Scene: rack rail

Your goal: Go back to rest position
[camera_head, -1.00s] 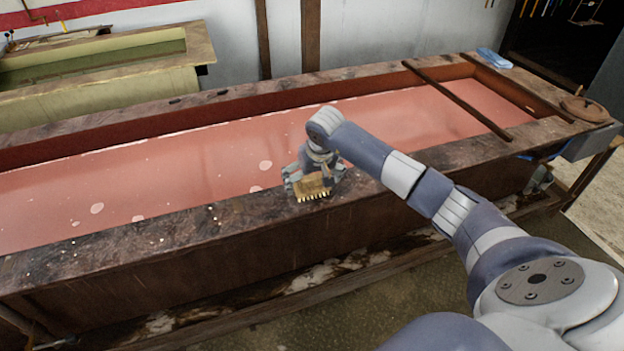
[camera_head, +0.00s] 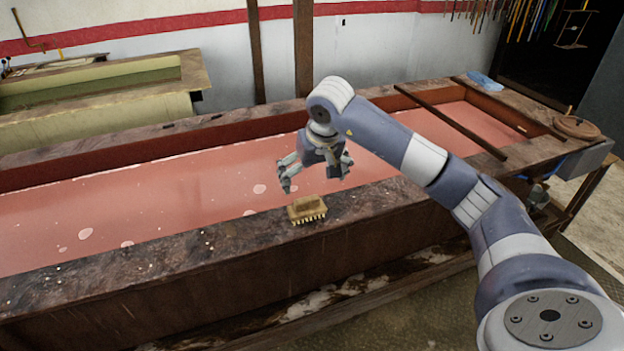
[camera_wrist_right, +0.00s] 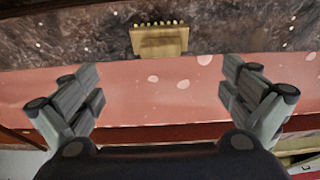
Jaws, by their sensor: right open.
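My right gripper (camera_head: 315,184) is open and empty in the head view. It hangs above the near side of a long trough of pink liquid, a little above and behind a brush. The brush (camera_head: 307,209) has a tan wooden block and pale bristles, and it lies on the trough's near rim. In the right wrist view the brush (camera_wrist_right: 158,40) lies beyond the open fingers (camera_wrist_right: 162,94), apart from them. My left gripper does not show in either view.
The trough's near rim (camera_head: 190,248) is wide and stained. A dark bar (camera_head: 450,122) crosses the trough at the right. A round brown lid (camera_head: 576,127) and a blue cloth (camera_head: 486,82) lie at its right end. A yellowish tank (camera_head: 100,110) stands at the back left.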

